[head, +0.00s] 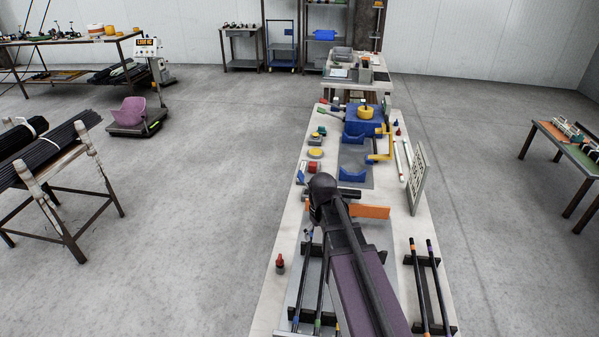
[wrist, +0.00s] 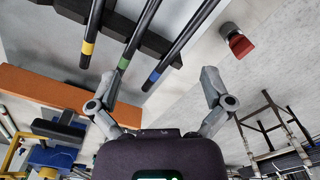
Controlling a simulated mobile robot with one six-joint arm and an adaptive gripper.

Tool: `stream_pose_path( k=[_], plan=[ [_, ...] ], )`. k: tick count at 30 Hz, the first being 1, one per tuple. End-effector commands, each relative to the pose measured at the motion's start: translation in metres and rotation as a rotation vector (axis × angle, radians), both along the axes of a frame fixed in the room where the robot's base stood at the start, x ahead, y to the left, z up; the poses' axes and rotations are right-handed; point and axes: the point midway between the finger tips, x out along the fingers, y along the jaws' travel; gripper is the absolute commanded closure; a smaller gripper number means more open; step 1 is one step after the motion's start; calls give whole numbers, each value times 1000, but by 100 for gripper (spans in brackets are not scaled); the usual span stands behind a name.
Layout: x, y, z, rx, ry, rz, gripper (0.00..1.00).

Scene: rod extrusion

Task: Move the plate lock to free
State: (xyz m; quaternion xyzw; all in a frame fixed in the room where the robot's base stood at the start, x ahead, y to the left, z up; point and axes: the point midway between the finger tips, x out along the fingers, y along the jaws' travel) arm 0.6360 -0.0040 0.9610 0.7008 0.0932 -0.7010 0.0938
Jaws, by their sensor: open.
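No part is clearly recognisable as the plate lock. Small controls line the bench's left edge, including a red block (head: 314,167) and a yellow round button (head: 316,152). In the wrist view my gripper (wrist: 160,76) is open, with nothing between its fingers. Rods with coloured bands show beyond the fingers. My arm covers the gripper in the head view, short of the blue fixture.
An orange bar (head: 375,211) crosses the bench near my arm. Rods on black rests (head: 421,280) lie at the right front. An upright panel (head: 417,178) stands at the right edge. The floor left of the bench is open.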

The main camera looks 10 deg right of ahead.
Motion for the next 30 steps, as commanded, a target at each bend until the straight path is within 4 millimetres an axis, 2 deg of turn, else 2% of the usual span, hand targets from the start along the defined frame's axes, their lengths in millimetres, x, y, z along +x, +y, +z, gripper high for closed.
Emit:
stream_pose_path(
  k=[1, 3, 21, 27, 30],
  plan=[
    [29, 0, 11, 0, 0, 45, 0],
    [55, 0, 18, 0, 0, 117, 0],
    [275, 1, 80, 0, 0, 728, 0],
    [330, 1, 94, 0, 0, 892, 0],
    [346, 2, 98, 0, 0, 945, 0]
  ],
)
